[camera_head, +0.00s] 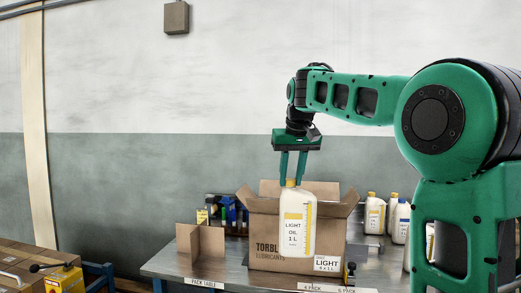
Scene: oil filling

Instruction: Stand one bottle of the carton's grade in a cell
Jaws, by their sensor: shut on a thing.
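My gripper (291,167) is shut on the yellow cap of a white bottle (296,220). The bottle hangs upright, with a yellow stripe and a label reading "LIGHT OIL 1 L". An open cardboard carton (263,259) stands behind it on the table, its flaps spread. The carton shows "TORB... LUBRICANTS" and a white label (327,263) reading "LIGHT". The bottle covers part of the carton's front and appears nearer to me than the carton. The carton's inside and its cells are hidden by the front wall.
The carton stands on a metal table (190,265) marked "PACK TABLE". A cardboard divider (208,243) stands at its left. Several bottles (374,215) with yellow or blue caps stand at the right, partly behind my arm. Small colored items (228,212) sit behind the carton.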

